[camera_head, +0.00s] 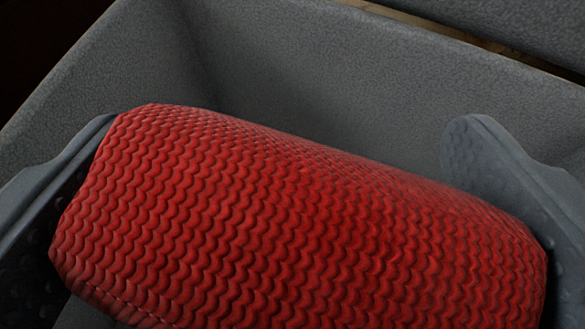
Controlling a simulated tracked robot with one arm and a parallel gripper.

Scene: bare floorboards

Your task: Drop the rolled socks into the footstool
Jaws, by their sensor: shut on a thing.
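The rolled socks (300,220) are a thick red knitted roll that fills the lower middle of the view. My gripper (300,215) is shut on them, with one grey finger at the left end and one at the right end. The roll lies slightly tilted, its right end lower in the picture. Behind and around it is the grey footstool (330,70), open at the top, with its inner walls showing. The roll is over or within the opening; how far down it is I cannot tell. The footstool's floor is hidden by the roll.
The footstool's rim (480,62) runs across the top right, with a grey padded panel (520,20), perhaps its lid, beyond a thin brownish gap. The left rim (60,80) slopes down to the left. The top left corner is dark.

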